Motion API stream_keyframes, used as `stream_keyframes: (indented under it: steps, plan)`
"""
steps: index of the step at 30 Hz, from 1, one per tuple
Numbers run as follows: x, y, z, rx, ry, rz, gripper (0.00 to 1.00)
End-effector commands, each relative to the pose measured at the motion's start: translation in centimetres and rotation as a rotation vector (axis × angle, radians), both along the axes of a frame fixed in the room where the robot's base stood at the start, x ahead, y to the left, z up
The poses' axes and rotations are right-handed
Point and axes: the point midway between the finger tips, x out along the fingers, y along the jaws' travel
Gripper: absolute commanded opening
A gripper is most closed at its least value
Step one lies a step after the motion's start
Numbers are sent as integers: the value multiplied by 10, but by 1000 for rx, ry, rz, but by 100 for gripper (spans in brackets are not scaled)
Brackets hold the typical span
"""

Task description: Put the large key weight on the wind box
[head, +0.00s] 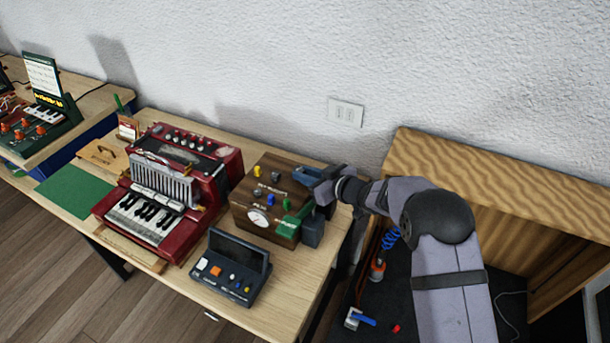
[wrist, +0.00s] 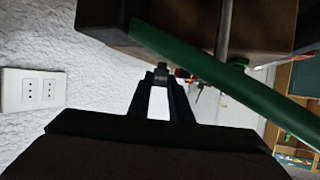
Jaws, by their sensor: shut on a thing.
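The wind box (head: 248,219) is a brown wooden box with a round gauge and several coloured knobs, on the light wood table. My gripper (head: 305,178) is at its back right top edge, reaching in from the right. In the wrist view the fingertips (wrist: 160,78) are closed together on a small dark grey piece with pale marks, which I take as the large key weight (wrist: 161,71). Most of it is hidden by the fingers. In the head view I cannot make the weight out or tell whether it touches the box.
A red accordion (head: 225,163) stands left, a dark console (head: 233,278) in front. A wooden cabinet (head: 470,165) is right.

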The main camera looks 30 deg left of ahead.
Motion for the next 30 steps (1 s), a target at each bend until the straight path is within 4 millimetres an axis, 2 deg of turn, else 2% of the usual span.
stream_keyframes:
  steps: [3, 16, 17, 18, 19, 30]
  plan:
    - [1, 0, -7, 3, -2, -1, 0]
    - [0, 0, -12, 3, -4, 0, 0]
    - [0, 0, -12, 1, -3, 0, 23]
    - [0, 0, -12, 1, -3, 0, 33]
    - [0, 0, -12, 1, -3, 0, 37]
    - [0, 0, -9, 1, -2, -1, 37]
